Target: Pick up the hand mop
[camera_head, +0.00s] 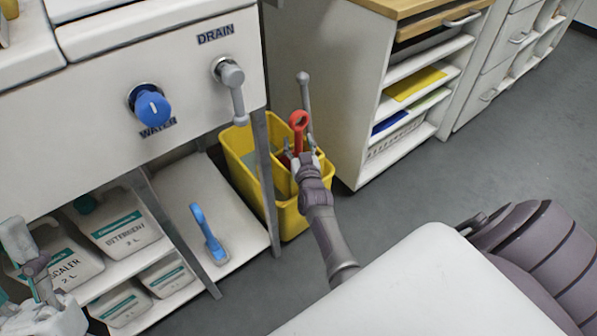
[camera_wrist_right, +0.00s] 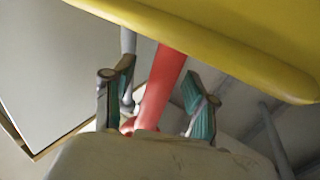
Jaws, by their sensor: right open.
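A red handle with a ring at its top (camera_head: 299,121) stands up out of a yellow bucket (camera_head: 238,150) and looks like the hand mop; its lower part is hidden in the bucket. My right gripper (camera_head: 299,158) is over the bucket at this handle. In the right wrist view the red handle (camera_wrist_right: 160,85) passes between the two open fingers (camera_wrist_right: 155,98), which stand apart from it on both sides. My left gripper (camera_head: 38,258) is at the lower left in the head view, in front of the shelf bottles; its jaws are unclear.
A grey stick (camera_head: 305,95) also stands in the bucket, close behind the red handle. A sink unit (camera_head: 185,75) with a drain lever (camera_head: 236,98) is on the left, a white cabinet (camera_head: 320,85) on the right. A blue brush (camera_head: 208,235) lies on the low shelf.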

